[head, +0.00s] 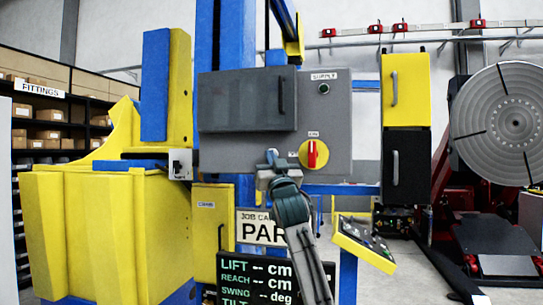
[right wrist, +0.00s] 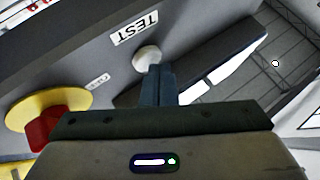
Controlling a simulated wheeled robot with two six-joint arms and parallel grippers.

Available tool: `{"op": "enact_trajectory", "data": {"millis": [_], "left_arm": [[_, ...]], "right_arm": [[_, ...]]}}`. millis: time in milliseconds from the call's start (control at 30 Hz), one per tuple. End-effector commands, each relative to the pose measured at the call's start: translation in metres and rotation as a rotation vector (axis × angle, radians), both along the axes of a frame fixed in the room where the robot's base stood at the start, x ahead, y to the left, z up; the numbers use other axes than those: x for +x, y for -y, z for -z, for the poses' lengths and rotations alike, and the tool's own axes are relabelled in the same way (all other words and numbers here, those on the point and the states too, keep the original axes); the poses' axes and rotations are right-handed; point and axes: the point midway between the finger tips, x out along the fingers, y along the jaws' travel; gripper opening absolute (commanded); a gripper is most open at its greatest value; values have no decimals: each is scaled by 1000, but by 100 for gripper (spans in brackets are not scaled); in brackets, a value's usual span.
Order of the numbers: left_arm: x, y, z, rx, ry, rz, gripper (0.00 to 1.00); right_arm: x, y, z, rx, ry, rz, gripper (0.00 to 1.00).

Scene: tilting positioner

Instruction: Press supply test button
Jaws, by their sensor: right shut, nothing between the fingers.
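The grey supply box (head: 340,125) faces me at the middle of the head view, with a SUPPLY label near its top. The test button (right wrist: 146,58) is a round, pale knob beside the TEST label (right wrist: 135,28) in the right wrist view. In the head view my gripper hides it. My right gripper (head: 272,157) is shut and empty in front of the box's lower part. In the right wrist view its blue fingertips (right wrist: 157,70) point at the button and overlap its lower edge. I cannot tell whether they touch it. My left gripper is not in view.
A yellow disc with a red rotary handle (head: 313,153) sits on the box just right of my gripper. A dark round fitting (head: 324,88) is above it. A dark raised cover (head: 247,100) lies above my gripper. A tilted yellow control panel (head: 362,243) stands lower right.

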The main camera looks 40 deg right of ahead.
Motion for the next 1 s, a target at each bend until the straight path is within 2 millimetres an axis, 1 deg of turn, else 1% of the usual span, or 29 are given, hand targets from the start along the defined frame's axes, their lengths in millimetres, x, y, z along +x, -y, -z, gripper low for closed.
{"op": "enact_trajectory", "data": {"millis": [533, 1000], "left_arm": [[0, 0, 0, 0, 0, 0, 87], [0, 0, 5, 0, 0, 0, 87]], "right_arm": [[2, 2, 0, 0, 0, 0, 0], [-9, -10, 1, 0, 0, 0, 0]]}}
